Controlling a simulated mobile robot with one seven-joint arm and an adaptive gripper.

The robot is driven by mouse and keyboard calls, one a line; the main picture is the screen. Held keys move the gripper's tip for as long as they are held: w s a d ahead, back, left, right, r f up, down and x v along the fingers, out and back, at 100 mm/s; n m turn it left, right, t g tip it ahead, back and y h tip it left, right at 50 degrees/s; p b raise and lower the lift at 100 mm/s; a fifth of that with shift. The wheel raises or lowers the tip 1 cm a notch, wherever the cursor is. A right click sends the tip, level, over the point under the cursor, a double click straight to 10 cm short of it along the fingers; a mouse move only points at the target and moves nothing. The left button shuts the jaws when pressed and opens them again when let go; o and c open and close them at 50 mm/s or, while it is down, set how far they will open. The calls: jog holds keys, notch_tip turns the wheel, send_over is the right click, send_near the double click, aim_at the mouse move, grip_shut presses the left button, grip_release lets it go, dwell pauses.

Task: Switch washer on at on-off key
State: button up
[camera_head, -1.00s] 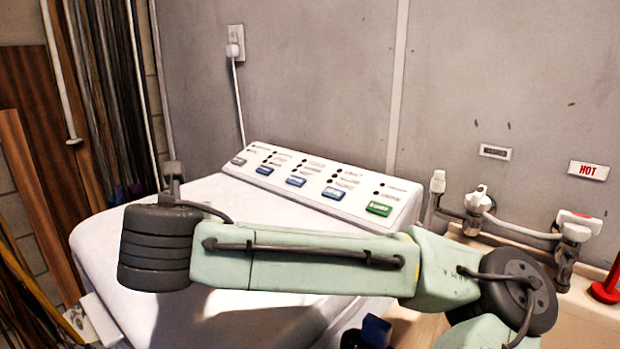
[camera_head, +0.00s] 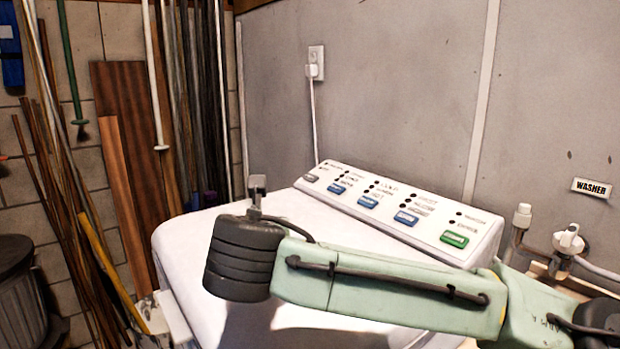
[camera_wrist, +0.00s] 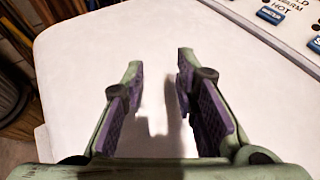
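The white washer (camera_head: 185,262) stands against the grey wall, with a sloped control panel (camera_head: 385,232) along its back. The small labels are too blurred to tell which is the on-off key. My gripper (camera_wrist: 160,68) is open and empty over the washer's white top in the wrist view. In the head view my arm crosses in front of the washer and the fingers are hidden. Part of the panel (camera_wrist: 290,35) shows at the wrist view's upper right.
Taps and pipes (camera_head: 566,240) are on the wall right of the panel, below a WASHER sign (camera_head: 591,187). A plugged outlet (camera_head: 316,62) is above the panel. Boards and poles (camera_head: 125,120) lean at the left, near a dark bin (camera_head: 20,295). The washer top is clear.

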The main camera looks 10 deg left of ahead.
grip_shut()
dwell(1.4)
